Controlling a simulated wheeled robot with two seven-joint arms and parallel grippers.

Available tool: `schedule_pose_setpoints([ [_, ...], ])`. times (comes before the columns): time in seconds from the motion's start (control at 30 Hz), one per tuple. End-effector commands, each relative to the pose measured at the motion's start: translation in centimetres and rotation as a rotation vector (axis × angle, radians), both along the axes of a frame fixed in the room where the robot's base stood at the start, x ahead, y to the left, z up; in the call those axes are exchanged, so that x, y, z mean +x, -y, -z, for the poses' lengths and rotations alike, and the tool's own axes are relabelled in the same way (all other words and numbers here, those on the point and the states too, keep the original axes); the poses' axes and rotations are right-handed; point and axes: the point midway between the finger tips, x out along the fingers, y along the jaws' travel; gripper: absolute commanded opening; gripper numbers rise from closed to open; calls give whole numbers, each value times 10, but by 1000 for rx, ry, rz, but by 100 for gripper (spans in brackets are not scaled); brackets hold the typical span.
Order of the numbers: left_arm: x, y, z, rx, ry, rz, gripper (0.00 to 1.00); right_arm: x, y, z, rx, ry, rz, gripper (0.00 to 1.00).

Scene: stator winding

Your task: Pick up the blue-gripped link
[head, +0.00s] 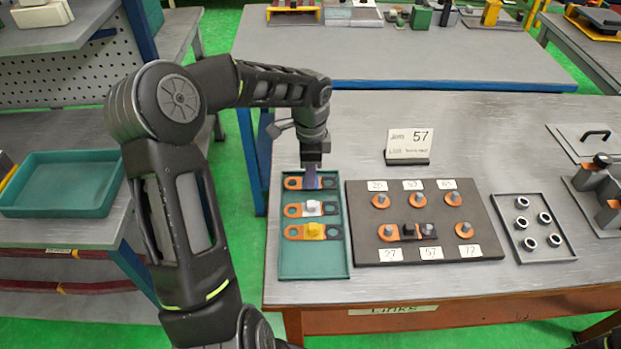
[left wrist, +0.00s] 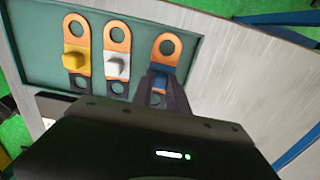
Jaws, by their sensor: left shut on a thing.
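The blue-gripped link (head: 292,184) is at the far end of the green tray (head: 314,264). Its orange ring end (left wrist: 166,44) and blue grip show in the left wrist view. My left gripper (head: 311,182) points down over it and is shut on the blue grip, between the fingers (left wrist: 160,82) in the left wrist view. I cannot tell if the link touches the tray floor. The white-gripped link (head: 296,210) and the yellow-gripped link (head: 296,233) lie beside it in the tray.
A dark board (head: 357,222) with several orange terminals and number labels lies right of the tray. A sign reading 57 (head: 410,143) stands behind it. A dark tray of several rings (head: 510,203) is further right. Bare tabletop surrounds the sign.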

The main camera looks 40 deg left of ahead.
Motion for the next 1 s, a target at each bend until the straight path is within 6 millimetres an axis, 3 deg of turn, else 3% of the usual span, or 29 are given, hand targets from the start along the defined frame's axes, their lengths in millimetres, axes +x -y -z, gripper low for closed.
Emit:
schedule_pose_setpoints([
  [0.43,1,0,-78,1,3,-1,0,1,-1,10,3,4,-2,36],
  [0.6,0,0,-87,-1,0,0,0,1,-1,10,3,4,-2,36],
  [1.0,0,0,-87,-1,1,0,0,2,-1,10,3,4,-2,36],
])
